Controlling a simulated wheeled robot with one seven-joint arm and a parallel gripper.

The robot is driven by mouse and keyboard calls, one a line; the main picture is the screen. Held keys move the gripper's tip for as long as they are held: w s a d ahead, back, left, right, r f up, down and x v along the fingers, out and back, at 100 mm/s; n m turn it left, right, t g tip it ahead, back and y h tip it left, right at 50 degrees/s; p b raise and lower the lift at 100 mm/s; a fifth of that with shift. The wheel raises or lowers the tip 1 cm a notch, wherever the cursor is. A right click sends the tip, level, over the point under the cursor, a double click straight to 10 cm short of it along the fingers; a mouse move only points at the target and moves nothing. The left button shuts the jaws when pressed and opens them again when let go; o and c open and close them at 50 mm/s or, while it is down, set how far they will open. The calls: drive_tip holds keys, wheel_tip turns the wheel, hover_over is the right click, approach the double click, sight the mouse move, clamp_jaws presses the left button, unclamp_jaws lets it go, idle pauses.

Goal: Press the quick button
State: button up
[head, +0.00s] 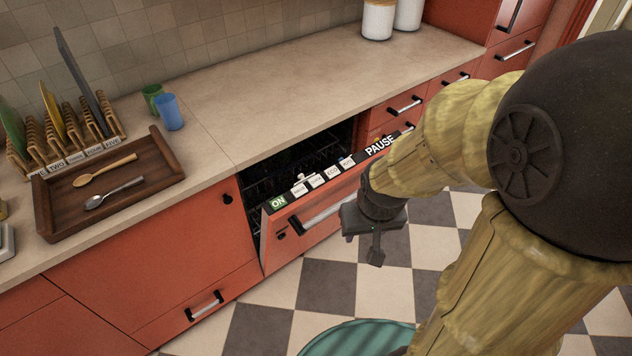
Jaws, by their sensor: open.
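The dishwasher door (335,205) is tilted partly open in the counter front, with a dark control strip along its top edge. The strip carries a green ON label (278,202), several small white labelled buttons and a large PAUSE label (380,146). The small labels are hard to read; the rightmost white one (347,162) may be the quick button, but I cannot be sure. My gripper (367,238) is open and empty, pointing down in front of the door's right part, below PAUSE. It appears apart from the buttons. My wrist hides part of the door's right end.
The dishwasher's dark interior (290,165) shows behind the door. A wooden tray (50,212) with two spoons, a numbered plate rack (85,148) and two cups (170,112) stand on the counter at left. White canisters (378,20) stand at the back. A teal round object (355,340) is on the checkered floor.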

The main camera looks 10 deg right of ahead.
drive_tip(key=shift+c, duration=0.3)
clamp_jaws()
idle(1.5)
